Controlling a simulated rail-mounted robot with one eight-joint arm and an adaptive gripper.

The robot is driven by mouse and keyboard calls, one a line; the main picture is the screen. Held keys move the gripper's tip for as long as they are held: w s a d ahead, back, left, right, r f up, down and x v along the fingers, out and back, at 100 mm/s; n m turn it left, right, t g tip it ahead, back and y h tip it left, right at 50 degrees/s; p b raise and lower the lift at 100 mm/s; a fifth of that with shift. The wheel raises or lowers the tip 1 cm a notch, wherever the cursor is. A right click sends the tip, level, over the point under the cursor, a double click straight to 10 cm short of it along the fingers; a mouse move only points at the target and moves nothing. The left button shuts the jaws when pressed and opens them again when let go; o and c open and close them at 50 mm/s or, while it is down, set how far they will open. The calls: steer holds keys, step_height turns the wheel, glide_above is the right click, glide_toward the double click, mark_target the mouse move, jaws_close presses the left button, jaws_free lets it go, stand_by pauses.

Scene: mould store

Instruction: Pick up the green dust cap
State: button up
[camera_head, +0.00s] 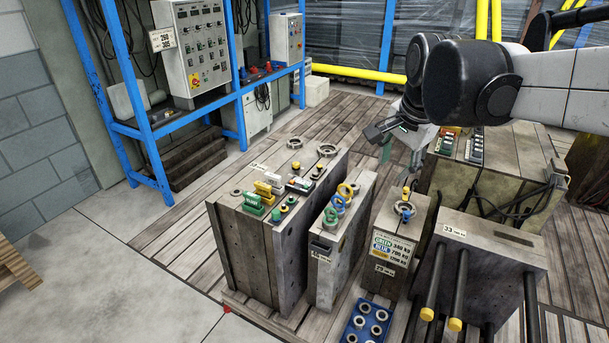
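Small green round pieces stand on top of the large left mould block (285,262). I cannot tell for certain which is the dust cap. A longer green connector (253,203) lies to their left.
A labelled block (389,277) and a block with dark rods (490,260) are to the right. A blue tray of rings (350,337) is in front. The wooden floor at left is clear.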

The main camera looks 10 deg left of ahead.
steer(key=w+a+f+m+g, duration=0.1)
steer(key=w+a+f+m, duration=0.15)
steer(key=w+a, duration=0.45)
steer(key=m+g+h, duration=0.1)
steer(key=m+g, duration=0.2)
steer(key=m, duration=0.5)
glide_above(277, 211)
steer(key=f, duration=2.6)
steer(key=shift+s+d, duration=0.15)
steer(key=shift+s, duration=0.05)
steer(key=shift+w+a+f+b, duration=0.1)
steer(key=shift+f+b, duration=0.15)
steer(key=shift+f, duration=1.1)
steer(key=shift+w+a+f+b, duration=0.1)
steer(key=shift+f+b, duration=0.1)
steer(key=shift+f, duration=1.1)
steer(key=c, duration=0.5)
